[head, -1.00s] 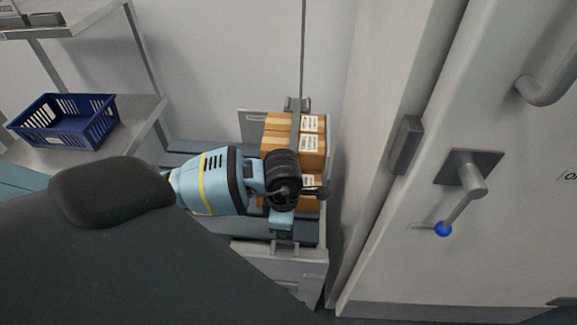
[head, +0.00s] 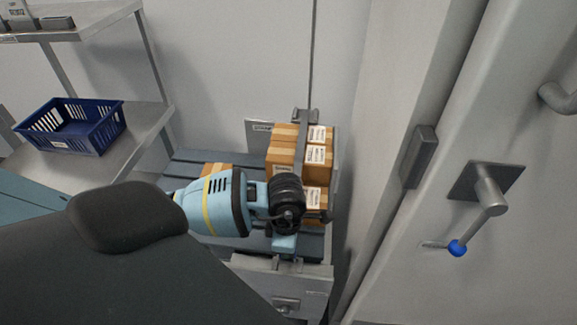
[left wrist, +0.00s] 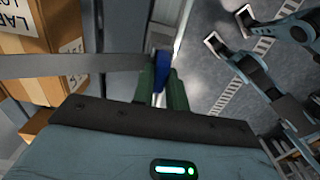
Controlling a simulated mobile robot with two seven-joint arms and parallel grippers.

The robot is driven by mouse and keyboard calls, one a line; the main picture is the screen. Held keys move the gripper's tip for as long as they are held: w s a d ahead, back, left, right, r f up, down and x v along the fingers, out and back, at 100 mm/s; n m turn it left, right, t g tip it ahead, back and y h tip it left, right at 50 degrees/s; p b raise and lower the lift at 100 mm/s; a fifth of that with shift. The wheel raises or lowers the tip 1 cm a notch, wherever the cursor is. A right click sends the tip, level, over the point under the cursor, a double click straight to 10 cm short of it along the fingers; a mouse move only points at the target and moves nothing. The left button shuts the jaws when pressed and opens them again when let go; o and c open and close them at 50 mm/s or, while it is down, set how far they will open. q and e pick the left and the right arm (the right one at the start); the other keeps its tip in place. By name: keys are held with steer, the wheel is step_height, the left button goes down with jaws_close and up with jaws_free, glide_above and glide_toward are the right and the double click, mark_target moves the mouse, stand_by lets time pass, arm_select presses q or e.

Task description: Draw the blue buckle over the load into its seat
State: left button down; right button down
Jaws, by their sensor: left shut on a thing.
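My left gripper (left wrist: 160,88) is shut on the blue buckle (left wrist: 161,65), which shows between its green fingers in the left wrist view. A grey strap (left wrist: 70,66) runs from the buckle to the left, in front of the load. In the head view my left gripper (head: 284,245) points down at the near side of the load, and the buckle is hidden there. The load is stacked labelled cartons (head: 285,140) on a grey slatted deck (head: 190,165). The strap (head: 301,140) also lies over the cartons in the head view. I cannot make out the seat clearly.
A grey panel with a small fitting (head: 286,304) stands at the deck's near edge. A blue crate (head: 62,143) sits on a metal shelf at left. A door with a blue-knobbed handle (head: 457,248) is at right. The wall closely borders the load.

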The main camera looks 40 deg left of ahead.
arm_select(q)
steer(key=shift+f+b, duration=0.7)
steer(key=shift+f, duration=0.6)
steer(key=shift+f+b, duration=0.6)
steer(key=shift+f, duration=0.6)
steer(key=shift+f, duration=0.1)
steer(key=c, duration=1.3)
jaws_free()
